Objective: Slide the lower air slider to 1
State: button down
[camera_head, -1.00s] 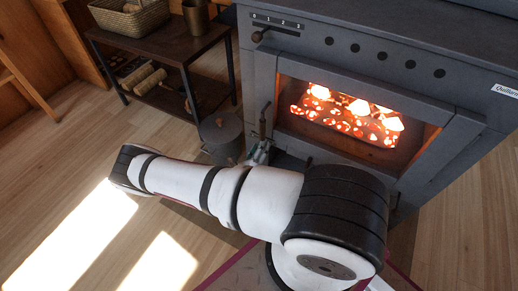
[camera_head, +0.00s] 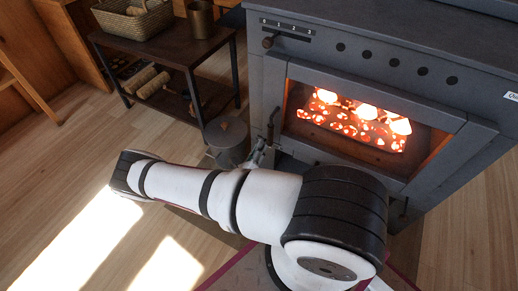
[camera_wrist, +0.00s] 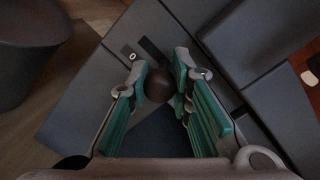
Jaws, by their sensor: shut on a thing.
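In the wrist view, a dark round knob (camera_wrist: 158,86) of the lower air slider sits between the teal pads of my gripper (camera_wrist: 165,82), which is shut on it. A dark slot plate (camera_wrist: 153,50) lies just beyond the knob, with a white label marked 0 (camera_wrist: 128,53) at its left. The other slider marks are hidden or out of view. In the head view, my gripper (camera_head: 258,152) is low at the front left of the stove (camera_head: 430,100), partly hidden by my arm. The lower slider itself is not visible there.
An upper slider knob (camera_head: 268,42) with a numbered scale is at the stove's top left. The glowing firebox door has an upright handle (camera_head: 272,125). A grey bucket (camera_head: 228,138) stands left of my gripper, before a shelf table (camera_head: 165,52) with a basket (camera_head: 133,20).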

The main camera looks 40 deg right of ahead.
jog(key=shift+w, duration=0.15)
jog(key=c, duration=1.4)
grip_release()
jog(key=shift+s+a, duration=0.1)
jog(key=shift+s, duration=0.1)
jog(key=v, duration=1.1)
jog(key=shift+s+a, duration=0.25)
jog(key=shift+a, duration=0.1)
jog(key=shift+r, duration=0.1)
